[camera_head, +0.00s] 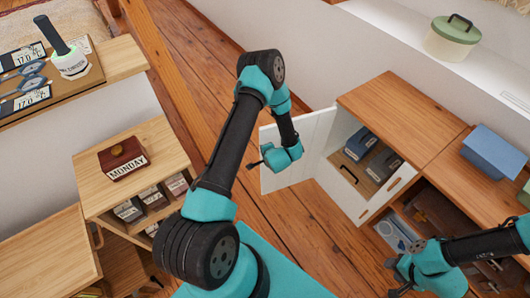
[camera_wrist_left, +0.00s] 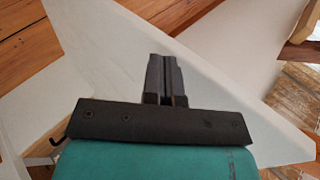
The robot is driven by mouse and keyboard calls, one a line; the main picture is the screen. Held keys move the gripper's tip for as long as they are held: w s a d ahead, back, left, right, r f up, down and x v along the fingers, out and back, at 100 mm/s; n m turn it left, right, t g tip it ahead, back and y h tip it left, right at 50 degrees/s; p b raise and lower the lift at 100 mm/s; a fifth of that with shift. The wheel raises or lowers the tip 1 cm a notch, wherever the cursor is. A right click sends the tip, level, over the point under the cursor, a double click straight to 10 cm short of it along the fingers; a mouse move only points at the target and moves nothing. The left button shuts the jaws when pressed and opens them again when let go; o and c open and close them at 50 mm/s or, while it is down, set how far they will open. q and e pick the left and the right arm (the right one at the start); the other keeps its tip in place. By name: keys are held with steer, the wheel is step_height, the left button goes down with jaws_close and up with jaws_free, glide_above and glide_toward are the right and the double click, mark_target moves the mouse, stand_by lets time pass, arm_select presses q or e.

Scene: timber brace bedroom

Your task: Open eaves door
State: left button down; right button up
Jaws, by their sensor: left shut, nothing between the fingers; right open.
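The white eaves door (camera_head: 271,180) stands swung out to the left of the low cabinet, leaving the compartment open. My left gripper (camera_head: 281,155) is in front of this door panel, and its fingertips are hard to make out in the head view. In the left wrist view, its fingers (camera_wrist_left: 165,75) are shut and empty over a white panel (camera_wrist_left: 115,70); whether they touch it I cannot tell. A small dark hook (camera_wrist_left: 58,141) shows beside the gripper there. My right gripper (camera_head: 397,280) is open and empty low at the right, near the cabinet's open shelf.
Inside the white compartment are dark blue-grey boxes (camera_head: 361,144) and a black handle (camera_head: 348,174). A blue box (camera_head: 497,149) stands on the wooden cabinet top (camera_head: 395,105), and a green lidded pot (camera_head: 452,40) on the white ledge. A MONDAY box (camera_head: 123,158) sits on the left shelf unit.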

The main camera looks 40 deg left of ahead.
arm_select(q)
steer(key=d+f+v, duration=0.1)
steer(key=f+v, duration=0.1)
steer(key=v, duration=1)
steer(key=shift+s+d+r, duration=0.35)
steer(key=shift+s+d, duration=0.2)
steer(key=shift+d, duration=0.1)
steer(key=s+d+r+n+g+h, duration=0.2)
steer(key=s+d+n+g+h, duration=0.2)
steer(key=s+d+n+h, duration=0.4)
steer(key=d+h, duration=0.1)
steer(key=h, duration=0.2)
steer(key=shift+s+d+h, duration=0.35)
steer(key=shift+h, duration=0.05)
steer(key=c, duration=1.8)
jaws_free()
